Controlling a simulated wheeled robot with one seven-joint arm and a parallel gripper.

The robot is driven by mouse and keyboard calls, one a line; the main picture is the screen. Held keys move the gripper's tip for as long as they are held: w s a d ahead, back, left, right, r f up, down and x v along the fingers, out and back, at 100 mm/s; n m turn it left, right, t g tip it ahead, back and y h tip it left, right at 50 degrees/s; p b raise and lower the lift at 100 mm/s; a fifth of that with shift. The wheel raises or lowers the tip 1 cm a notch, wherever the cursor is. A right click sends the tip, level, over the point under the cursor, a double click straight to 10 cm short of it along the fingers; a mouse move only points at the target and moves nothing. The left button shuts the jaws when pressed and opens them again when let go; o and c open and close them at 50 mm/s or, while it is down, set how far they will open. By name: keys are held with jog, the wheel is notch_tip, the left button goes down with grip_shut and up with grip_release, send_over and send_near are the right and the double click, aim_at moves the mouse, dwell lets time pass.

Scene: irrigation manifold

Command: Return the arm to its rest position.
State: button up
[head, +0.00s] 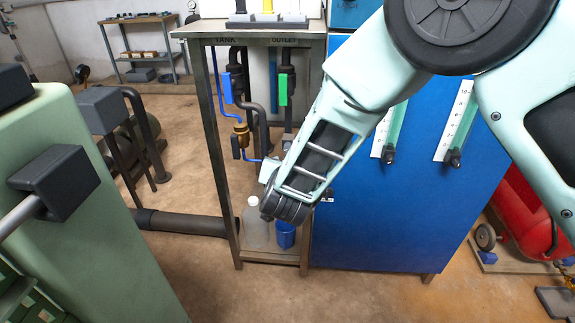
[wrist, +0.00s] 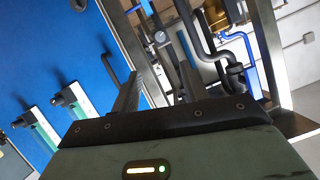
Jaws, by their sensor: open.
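My gripper (wrist: 160,82) shows in the wrist view with its two dark fingers apart and nothing seen between them. In the head view my pale green arm reaches down from the upper right, bent, with its wrist in front of the metal frame (head: 220,160). The fingers are mostly hidden behind the wrist there. Beyond the fingers, the wrist view shows dark pipes (wrist: 195,35) and a brass fitting (wrist: 230,12).
The blue panel (head: 385,210) with two clear-fronted gauges stands close to my arm. The frame holds a blue-handled valve (head: 227,88), a green-handled valve (head: 283,89) and a brass filter (head: 241,135). A jug (head: 255,225) stands low. Green machinery (head: 90,220) is left; floor (head: 190,190) lies between.

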jog(key=s+r+n+g+y+p, duration=0.5)
jog(key=s+r+g+p, duration=0.15)
jog(key=s+r, duration=0.7)
jog(key=s+d+r+n+g+h+p, duration=0.2)
jog(key=s+d+r+g, duration=0.1)
jog(key=s+d, duration=0.6)
jog(key=s+d+r+n+g+h+p, duration=0.2)
jog(key=s+d+g+h, duration=0.1)
jog(key=s+d, duration=0.6)
jog(key=shift+s+r+n+g, duration=0.4)
jog(key=shift+s+g, duration=0.15)
jog(key=shift+s, duration=0.6)
